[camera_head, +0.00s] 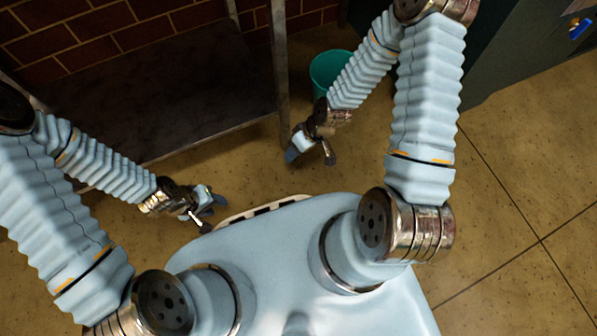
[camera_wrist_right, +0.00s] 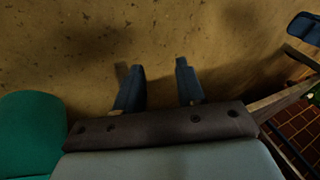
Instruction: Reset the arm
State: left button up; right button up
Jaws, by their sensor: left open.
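My left gripper (camera_head: 212,212) is at the left of the head view, low beside the front of my pale blue base. It is open, and I see nothing between its fingers. My right gripper (camera_head: 311,157) hangs over the floor at the upper middle. In the right wrist view its two dark blue fingers (camera_wrist_right: 158,78) stand apart with only bare floor showing between them. No object is in either gripper.
A teal bucket (camera_head: 328,72) stands on the tan floor behind my right forearm; it also shows in the right wrist view (camera_wrist_right: 30,130). A dark table (camera_head: 180,85) with metal legs is at upper left by a brick wall (camera_head: 90,40). A dark cabinet (camera_head: 510,60) is at upper right.

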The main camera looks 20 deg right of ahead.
jog(key=s+a+f+m, duration=0.1)
jog(key=s+a+m, duration=0.1)
jog(key=s+m, duration=0.45)
notch_tip(320, 180, up, 10)
jog(key=s+p, duration=0.1)
jog(key=p, duration=0.9)
jog(key=shift+a+h, duration=0.3)
jog(key=shift+a, duration=0.1)
jog(key=shift+n, duration=0.25)
